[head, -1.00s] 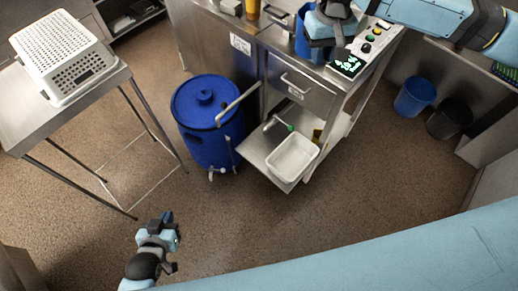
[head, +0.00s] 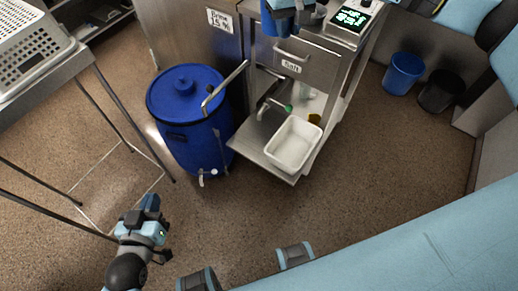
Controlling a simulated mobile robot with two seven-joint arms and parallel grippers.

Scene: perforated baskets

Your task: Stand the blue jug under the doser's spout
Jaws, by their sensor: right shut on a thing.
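The blue jug (head: 270,22) is at the top edge of the head view, partly cut off. My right gripper (head: 290,8) is shut on it, over the top of the steel cabinet, and its fingers are mostly hidden. The doser appears to be this steel cabinet (head: 306,62), with a lit display (head: 352,17) on top. A tap-like spout (head: 270,106) with a green part sits above its low shelf, beside a white tub (head: 293,145). My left gripper (head: 164,232) is empty at the lower left over the floor, its fingers apart.
A blue lidded drum (head: 190,110) stands left of the cabinet, with a steel pipe (head: 226,88) above its right side. A perforated white basket (head: 25,48) sits on a steel table at the left. Blue (head: 403,72) and black (head: 440,92) bins stand at the right. The middle floor is clear.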

